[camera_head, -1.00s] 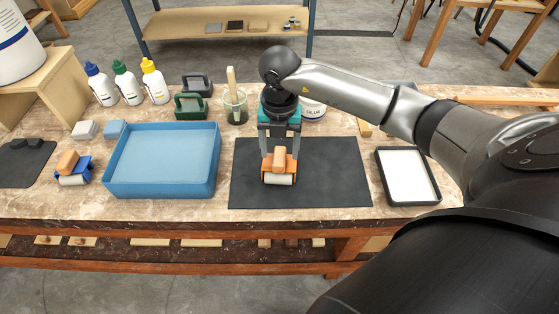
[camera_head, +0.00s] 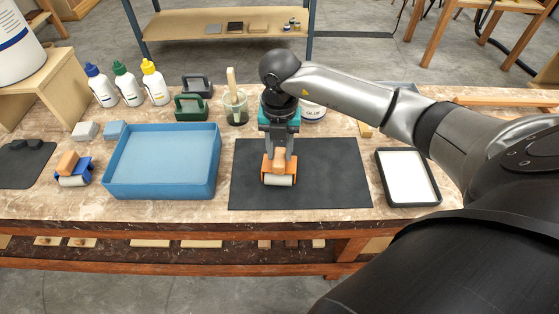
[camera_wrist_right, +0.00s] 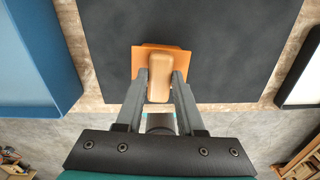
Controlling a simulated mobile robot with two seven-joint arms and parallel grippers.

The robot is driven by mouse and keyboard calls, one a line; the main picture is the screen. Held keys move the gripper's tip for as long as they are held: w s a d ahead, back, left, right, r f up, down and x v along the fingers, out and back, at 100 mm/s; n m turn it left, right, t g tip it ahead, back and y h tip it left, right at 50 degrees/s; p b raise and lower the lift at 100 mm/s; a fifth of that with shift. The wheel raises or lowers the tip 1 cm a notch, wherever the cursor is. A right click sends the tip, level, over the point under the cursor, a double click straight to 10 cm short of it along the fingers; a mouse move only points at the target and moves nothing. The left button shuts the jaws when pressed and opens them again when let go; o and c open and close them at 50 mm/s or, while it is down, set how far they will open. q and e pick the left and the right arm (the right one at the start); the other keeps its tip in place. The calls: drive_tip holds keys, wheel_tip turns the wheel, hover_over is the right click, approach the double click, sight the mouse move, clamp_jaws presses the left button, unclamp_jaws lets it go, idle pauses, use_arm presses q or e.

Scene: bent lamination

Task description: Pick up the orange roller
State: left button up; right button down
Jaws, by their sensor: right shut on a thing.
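The orange roller (camera_head: 279,168) has an orange frame, a wooden handle and a pale cylinder. It is at the black mat (camera_head: 330,175), near the mat's front edge; I cannot tell whether it touches the mat. My right gripper (camera_head: 279,155) is above it with its fingers pointing down, shut on the wooden handle. In the right wrist view the handle (camera_wrist_right: 160,78) lies between the two fingertips, over the orange frame (camera_wrist_right: 141,60). My left gripper is not in view.
A blue tray (camera_head: 163,190) stands left of the mat, with a blue roller (camera_head: 73,170) beyond it. A black-rimmed white tray (camera_head: 407,176) is to the right. Bottles, a brush in a jar (camera_head: 235,105) and a glue tub (camera_head: 312,110) stand behind.

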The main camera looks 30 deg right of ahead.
sight(280, 155)
drive_tip(key=shift+r, duration=0.1)
idle(0.3)
use_arm(q)
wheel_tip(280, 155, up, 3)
drive_tip(key=p, duration=0.3)
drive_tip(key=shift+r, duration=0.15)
use_arm(e)
wheel_tip(280, 155, up, 20)
